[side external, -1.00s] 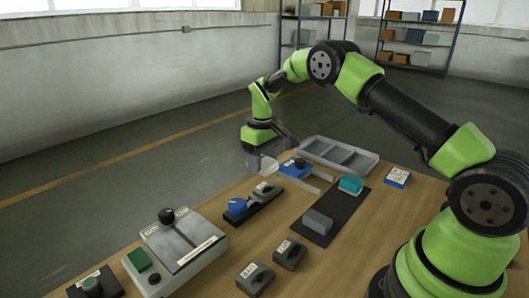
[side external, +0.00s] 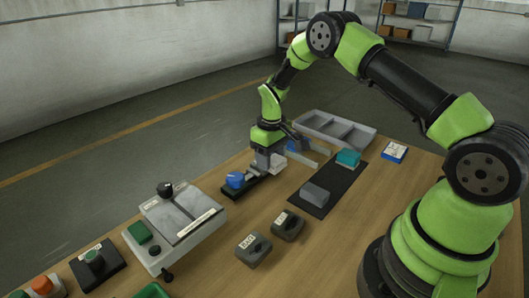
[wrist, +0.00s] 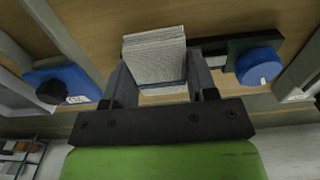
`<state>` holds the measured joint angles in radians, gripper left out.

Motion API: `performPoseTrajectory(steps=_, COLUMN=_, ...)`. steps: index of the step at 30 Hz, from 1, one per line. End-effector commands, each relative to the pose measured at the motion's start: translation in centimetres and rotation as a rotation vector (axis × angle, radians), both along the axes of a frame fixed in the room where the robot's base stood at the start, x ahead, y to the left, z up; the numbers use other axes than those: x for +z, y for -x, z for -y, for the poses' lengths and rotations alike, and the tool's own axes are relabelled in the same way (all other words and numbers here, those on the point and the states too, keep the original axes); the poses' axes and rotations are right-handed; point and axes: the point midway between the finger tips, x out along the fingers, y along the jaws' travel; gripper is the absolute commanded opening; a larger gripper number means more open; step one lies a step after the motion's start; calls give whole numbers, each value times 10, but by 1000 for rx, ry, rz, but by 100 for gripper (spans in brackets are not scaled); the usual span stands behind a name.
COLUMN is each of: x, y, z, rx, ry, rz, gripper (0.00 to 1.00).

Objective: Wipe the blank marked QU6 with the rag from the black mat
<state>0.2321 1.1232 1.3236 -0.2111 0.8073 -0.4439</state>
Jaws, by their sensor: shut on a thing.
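My gripper (side external: 266,168) is low over the black clamp base (side external: 232,189) with the blue knob (side external: 235,179). In the wrist view my gripper (wrist: 158,75) is shut on a folded light grey woven rag (wrist: 155,55). The rag hides what lies directly beneath, and I cannot tell whether they touch. Two dark grey blanks with white labels lie on the table, a nearer one (side external: 253,250) and a farther one (side external: 288,225). I cannot read QU6 for certain on any label. The black mat (side external: 309,206) carries a grey block and a teal block.
A grey compartment tray (side external: 375,133) stands behind the mat. A blue fixture (wrist: 68,78) sits beside my gripper. A grey machine (side external: 178,225) with a black knob stands left. A white-and-blue box (side external: 394,151) lies at right.

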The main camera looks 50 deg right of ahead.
Motion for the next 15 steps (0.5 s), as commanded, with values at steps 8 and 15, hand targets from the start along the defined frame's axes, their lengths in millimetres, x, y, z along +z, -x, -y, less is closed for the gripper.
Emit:
performPoseTrajectory(steps=8, x=-1, y=-13, z=0, rx=0, ry=-1, rz=1, gripper=30)
performPoseTrajectory(steps=15, x=-1, y=-35, z=0, rx=0, ry=0, rz=1, gripper=30)
